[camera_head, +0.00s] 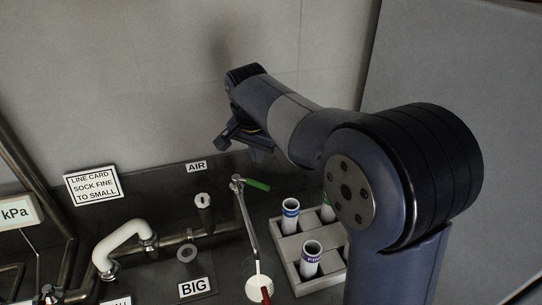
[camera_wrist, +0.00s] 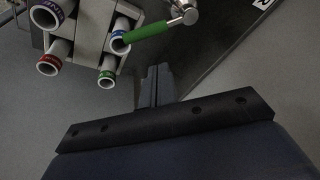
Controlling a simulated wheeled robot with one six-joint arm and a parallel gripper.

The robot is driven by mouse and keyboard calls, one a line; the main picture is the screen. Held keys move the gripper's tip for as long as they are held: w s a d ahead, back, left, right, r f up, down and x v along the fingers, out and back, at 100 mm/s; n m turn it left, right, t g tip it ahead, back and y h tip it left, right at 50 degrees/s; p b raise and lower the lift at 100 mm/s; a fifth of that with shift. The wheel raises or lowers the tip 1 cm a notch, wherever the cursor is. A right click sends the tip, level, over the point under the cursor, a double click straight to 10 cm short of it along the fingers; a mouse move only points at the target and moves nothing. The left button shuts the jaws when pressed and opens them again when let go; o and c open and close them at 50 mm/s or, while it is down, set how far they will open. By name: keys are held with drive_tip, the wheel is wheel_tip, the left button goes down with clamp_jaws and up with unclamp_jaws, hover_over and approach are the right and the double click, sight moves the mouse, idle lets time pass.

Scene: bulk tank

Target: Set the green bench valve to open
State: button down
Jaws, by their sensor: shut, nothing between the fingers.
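The green bench valve's handle (camera_head: 257,184) is a short green lever on a metal pivot. It points right and slightly down from the pivot, under the AIR label. In the wrist view the green handle (camera_wrist: 147,32) and its silver pivot are near the top. My gripper (camera_head: 243,143) is above and behind the handle in the head view, apart from it. In the wrist view my gripper's fingertips (camera_wrist: 157,72) are together and empty, below the handle in the picture. I cannot tell the exact gap in depth.
A grey rack (camera_head: 287,265) with several colour-banded tubes stands right of the valve, close to the handle. A white curved pipe (camera_head: 124,240) is at left. The wall is behind.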

sight(258, 185)
drive_tip(key=w+d+f+h+p, duration=0.1)
drive_tip(key=w+d+f+p, duration=0.2)
drive_tip(key=f, duration=0.5)
drive_tip(key=s, duration=0.1)
drive_tip(key=a, duration=0.1)
drive_tip(key=s+a, duration=0.1)
drive_tip(key=shift+s+a+r, duration=0.25)
drive_tip(key=shift+s, duration=0.1)
